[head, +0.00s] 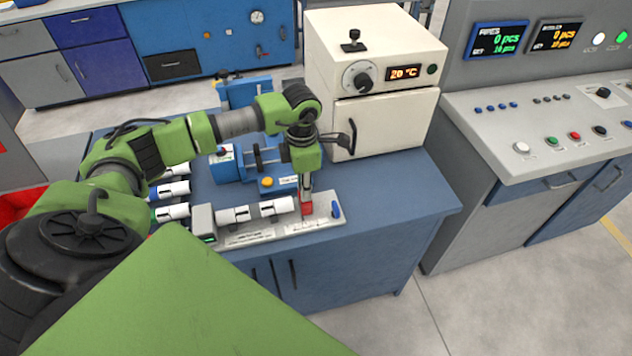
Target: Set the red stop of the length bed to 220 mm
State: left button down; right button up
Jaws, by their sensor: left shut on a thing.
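The length bed (250,237) is a light grey plate near the front edge of the blue bench. A white pipe with grey bands (257,211) lies along it, beside a grey block (203,222) with a small green display at the left end. The red stop (307,210) stands at the pipe's right end. My left gripper (307,195) points down from above and is shut on the red stop. Its fingers partly hide the stop. A blue handle (336,211) sits at the bed's right end. The scale reading is too small to tell. My right gripper is not in view.
A blue machine with a yellow button (267,182) stands behind the bed. A cream oven (385,120) showing 20 °C is at the back right. Several white pipes (172,189) lie at the left. The bench's right end (400,200) is clear.

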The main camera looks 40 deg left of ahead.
pick_arm(q)
jog(key=shift+s+a, duration=0.25)
jog(key=c, duration=1.9)
grip_release()
jog(key=shift+w+d, duration=0.15)
jog(key=shift+r, duration=0.1)
notch_tip(320, 180, up, 12)
jog(key=shift+f, duration=0.1)
